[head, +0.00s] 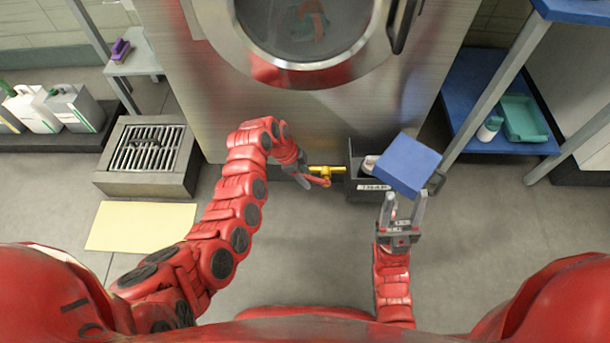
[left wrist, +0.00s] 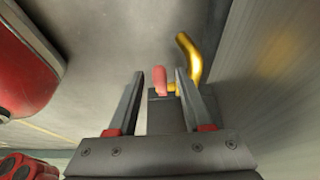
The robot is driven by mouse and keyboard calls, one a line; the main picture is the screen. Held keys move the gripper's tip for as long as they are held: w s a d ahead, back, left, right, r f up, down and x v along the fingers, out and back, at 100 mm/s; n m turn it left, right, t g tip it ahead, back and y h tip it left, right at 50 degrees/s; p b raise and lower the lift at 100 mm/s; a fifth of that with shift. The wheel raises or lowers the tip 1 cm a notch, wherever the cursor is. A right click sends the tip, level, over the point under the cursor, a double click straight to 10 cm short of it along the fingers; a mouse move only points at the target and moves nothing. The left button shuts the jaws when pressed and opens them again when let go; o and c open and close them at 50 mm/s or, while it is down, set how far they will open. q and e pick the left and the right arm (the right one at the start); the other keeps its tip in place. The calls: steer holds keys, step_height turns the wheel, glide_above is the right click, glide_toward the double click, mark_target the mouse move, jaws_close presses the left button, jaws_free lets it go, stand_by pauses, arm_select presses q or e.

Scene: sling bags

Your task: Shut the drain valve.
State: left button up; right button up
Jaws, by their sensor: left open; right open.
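The drain valve is a yellow pipe (head: 327,169) with a red handle (head: 320,181), low in front of the steel machine. In the left wrist view the yellow pipe (left wrist: 190,58) bends up at the right and the red handle (left wrist: 160,80) shows between the fingertips. My left gripper (head: 303,181) is at the left end of the valve. Its fingers (left wrist: 160,73) are open, one on each side of the handle, with visible gaps. My right gripper (head: 405,203) is open, pointing away from me, just below a tilted blue slab; I cannot tell if they touch.
A dark labelled box (head: 372,189) stands right of the valve, partly under the blue slab (head: 406,163). The steel machine (head: 300,115) rises behind. A floor drain box (head: 150,157) and yellow mat (head: 140,226) lie left. A blue shelf (head: 470,95) stands right. Floor between my arms is clear.

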arm_select(q)
jaws_close()
stand_by(1.3)
